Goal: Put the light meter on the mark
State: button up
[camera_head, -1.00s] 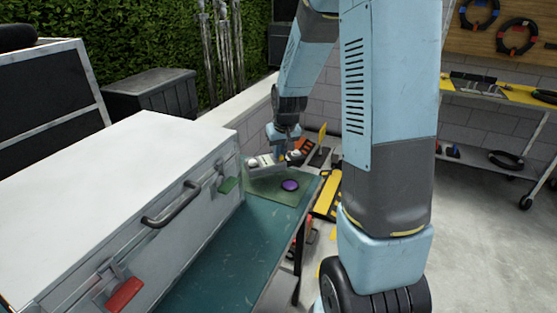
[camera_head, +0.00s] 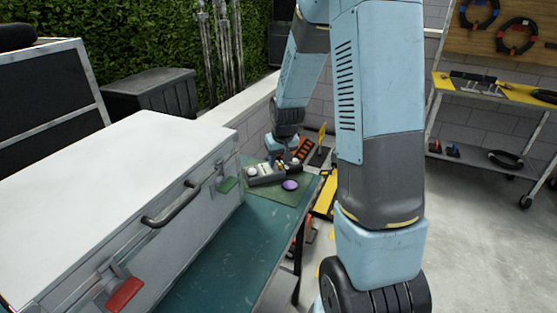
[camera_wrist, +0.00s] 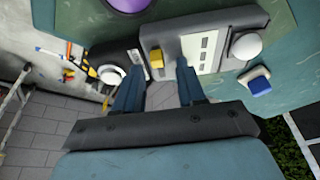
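A long pale grey device with a white dome, probably the light meter (camera_head: 268,176), is at the far end of the green bench, on or just above a green mat. In the wrist view the light meter (camera_wrist: 238,18) shows a yellow knob, a pale panel and the dome. A purple disc (camera_head: 290,184), perhaps the mark, lies to its right on the mat; its edge shows in the wrist view (camera_wrist: 130,4). My gripper (camera_wrist: 161,66) is at the meter, its fingers apart on either side of the knob; their contact with it is unclear.
A darker device with a white dome (camera_wrist: 112,74) lies beside the meter. A large silver case (camera_head: 120,180) fills the bench's left side. The near bench top (camera_head: 235,235) is clear. A shelf (camera_head: 490,85) stands at the right.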

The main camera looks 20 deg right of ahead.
jog(key=shift+a+r, duration=0.1)
jog(key=shift+r, duration=0.05)
jog(key=v, duration=1.2)
jog(key=s+a+r, duration=0.1)
jog(key=s+r, duration=0.3)
jog(key=s, duration=0.4)
jog(key=s+a+r+t, duration=0.1)
jog(key=s+r, duration=0.4)
jog(key=s, duration=0.3)
jog(key=s+a+r+t, duration=0.1)
jog(key=s+r, duration=0.4)
jog(key=s, duration=0.3)
jog(key=shift+a, duration=0.35)
jog(key=shift+o, duration=0.5)
jog(key=shift+s, duration=0.55)
